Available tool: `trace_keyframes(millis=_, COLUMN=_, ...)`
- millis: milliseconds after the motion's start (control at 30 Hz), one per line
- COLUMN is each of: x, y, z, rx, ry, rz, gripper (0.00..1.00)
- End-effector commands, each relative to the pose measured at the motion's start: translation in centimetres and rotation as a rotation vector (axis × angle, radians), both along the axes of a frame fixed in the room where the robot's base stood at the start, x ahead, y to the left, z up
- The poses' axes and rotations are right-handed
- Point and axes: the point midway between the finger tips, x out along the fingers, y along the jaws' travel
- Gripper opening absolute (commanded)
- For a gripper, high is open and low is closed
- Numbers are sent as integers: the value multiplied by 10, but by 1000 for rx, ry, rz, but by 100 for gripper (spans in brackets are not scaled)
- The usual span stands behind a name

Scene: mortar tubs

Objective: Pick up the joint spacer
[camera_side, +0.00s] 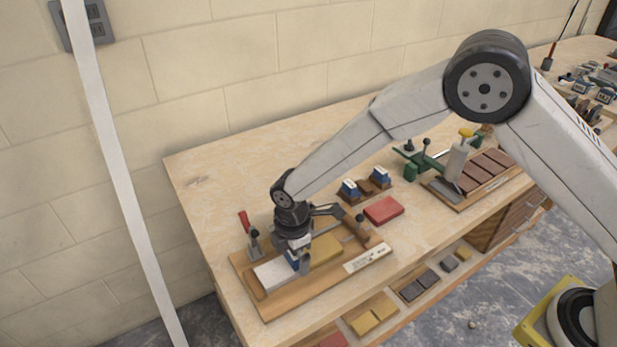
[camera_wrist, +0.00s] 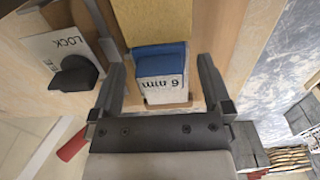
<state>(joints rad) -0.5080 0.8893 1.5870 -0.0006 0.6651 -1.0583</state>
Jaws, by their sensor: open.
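The joint spacer (camera_wrist: 160,72) is a blue block with a white face marked "6 mm". In the wrist view it stands between my gripper's two fingers (camera_wrist: 162,62), with a gap on each side. The fingers are open and reach down along both sides of it.
The fixture board (camera_side: 262,309) also holds a pale block (camera_side: 280,274) and a red-handled clamp (camera_side: 245,221). A black knob on a "LOCK" plate (camera_wrist: 75,73) is close left of the fingers. Behind are a red block (camera_side: 384,210) and two blue-and-white blocks (camera_side: 350,188) in a holder.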

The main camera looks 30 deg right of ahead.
Motion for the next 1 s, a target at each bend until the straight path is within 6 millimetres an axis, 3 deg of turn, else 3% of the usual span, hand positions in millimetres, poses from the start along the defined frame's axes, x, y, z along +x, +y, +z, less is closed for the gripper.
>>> trace_keyframes(millis=400, x=0, y=0, z=0, rx=0, ry=0, rz=0, gripper=100)
trace_keyframes(millis=667, x=0, y=0, z=0, rx=0, ry=0, rz=0, gripper=17)
trace_keyframes(millis=700, x=0, y=0, z=0, rx=0, ry=0, rz=0, gripper=13)
trace_keyframes(millis=1000, x=0, y=0, z=2, rx=0, ry=0, rz=0, gripper=13)
